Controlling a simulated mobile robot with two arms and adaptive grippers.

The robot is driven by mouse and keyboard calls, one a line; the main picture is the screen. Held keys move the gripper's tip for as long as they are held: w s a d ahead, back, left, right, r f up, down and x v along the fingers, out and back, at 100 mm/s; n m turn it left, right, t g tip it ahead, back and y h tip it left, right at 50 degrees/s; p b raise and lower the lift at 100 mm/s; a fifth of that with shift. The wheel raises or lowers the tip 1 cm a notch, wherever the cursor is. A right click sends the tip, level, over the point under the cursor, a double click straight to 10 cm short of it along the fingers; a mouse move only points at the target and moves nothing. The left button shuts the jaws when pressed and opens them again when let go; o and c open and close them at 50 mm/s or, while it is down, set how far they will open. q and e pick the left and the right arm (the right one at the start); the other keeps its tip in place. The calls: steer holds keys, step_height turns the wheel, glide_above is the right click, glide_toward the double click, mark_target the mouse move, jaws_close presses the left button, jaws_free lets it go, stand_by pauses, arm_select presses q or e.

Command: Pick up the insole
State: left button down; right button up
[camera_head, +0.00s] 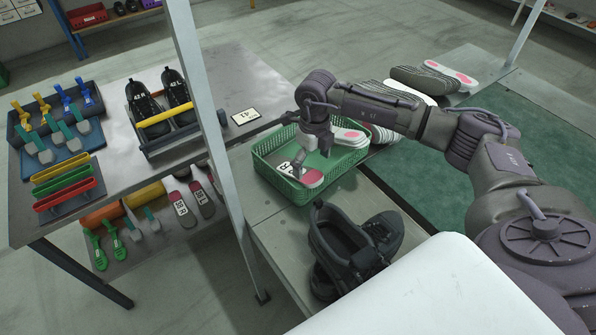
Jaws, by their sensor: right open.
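A green basket (262,170) stands on the grey bench in the middle. In it lies an insole (311,178) with a red end and a white label, and a white insole with a pink patch (349,136) rests toward its right side. My right gripper (301,160) reaches down into the basket from above, open, with its fingers close to the red-ended insole. I cannot tell whether they touch it. The gripper and wrist hide part of the insoles. My left gripper is not in view.
Black shoes (385,232) stand on the bench in front of the basket. More insoles (435,78) lie beyond my right arm. A grey post (208,110) rises left of the basket. The left table holds black shoes in a rack (160,118), coloured tools and trays.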

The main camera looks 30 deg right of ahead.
mark_target(311, 176)
steer(key=f, duration=0.2)
steer(key=f+p, duration=0.1)
steer(key=f, duration=0.1)
steer(key=shift+w+f, duration=0.2)
steer(key=shift+f, duration=0.1)
steer(key=c, duration=1.1)
steer(key=shift+r, duration=0.1)
steer(key=shift+c, duration=0.2)
